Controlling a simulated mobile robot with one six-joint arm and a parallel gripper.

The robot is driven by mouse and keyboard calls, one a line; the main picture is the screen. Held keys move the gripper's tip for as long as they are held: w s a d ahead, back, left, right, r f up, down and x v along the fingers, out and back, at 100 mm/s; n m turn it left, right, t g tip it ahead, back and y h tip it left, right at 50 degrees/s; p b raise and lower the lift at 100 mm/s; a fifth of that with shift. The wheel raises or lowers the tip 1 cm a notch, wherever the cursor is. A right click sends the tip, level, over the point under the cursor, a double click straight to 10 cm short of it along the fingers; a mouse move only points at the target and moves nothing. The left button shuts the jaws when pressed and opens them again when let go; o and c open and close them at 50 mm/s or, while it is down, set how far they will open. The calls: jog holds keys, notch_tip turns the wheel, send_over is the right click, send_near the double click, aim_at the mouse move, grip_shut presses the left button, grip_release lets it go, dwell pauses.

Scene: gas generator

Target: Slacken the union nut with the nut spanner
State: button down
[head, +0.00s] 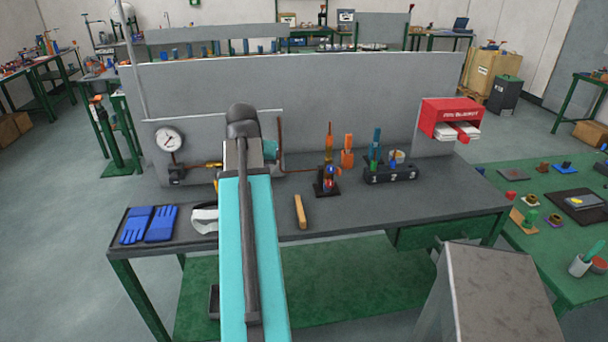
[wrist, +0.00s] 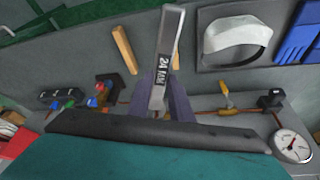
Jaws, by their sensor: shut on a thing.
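In the wrist view, a grey spanner (wrist: 166,62) marked 24 MM stands between the fingers of my gripper (wrist: 166,88), which is shut on it. Its free end points away from the gripper, over the grey bench top. A copper pipe (wrist: 202,112) runs behind the gripper, with a yellow-handled brass fitting (wrist: 228,97) beside it. In the head view, my arm hides the gripper, the spanner and the middle of the pipe (head: 301,170). I cannot make out the union nut in either view.
A pressure gauge (head: 169,139) stands at the bench's back left. A dark stand with a red and blue part (head: 327,180), a wooden bar (head: 300,211) and a black tool holder (head: 390,174) are to the right. Blue gloves (head: 149,225) and a white visor (head: 204,219) lie left.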

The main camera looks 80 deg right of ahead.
jog(key=s+d+m+g, duration=0.1)
jog(key=s+d+m, duration=0.1)
jog(key=s, duration=1)
jog(key=shift+s+d+r+m, duration=0.2)
jog(key=shift+d+m, duration=0.2)
jog(key=shift+d, duration=0.4)
jog(key=shift+a+p, duration=0.15)
jog(key=shift+p, duration=0.2)
jog(key=s+d, duration=0.1)
jog(key=d, duration=0.6)
jog(key=shift+d, duration=0.25)
jog(key=shift+s+d, duration=0.2)
jog(key=shift+d, duration=1.45)
jog(key=shift+s+p, duration=0.2)
jog(key=shift+p, duration=0.2)
jog(key=shift+s+a+n, duration=0.1)
jog(key=shift+s+n, duration=0.2)
jog(key=shift+n, duration=0.2)
jog(key=shift+s, duration=0.15)
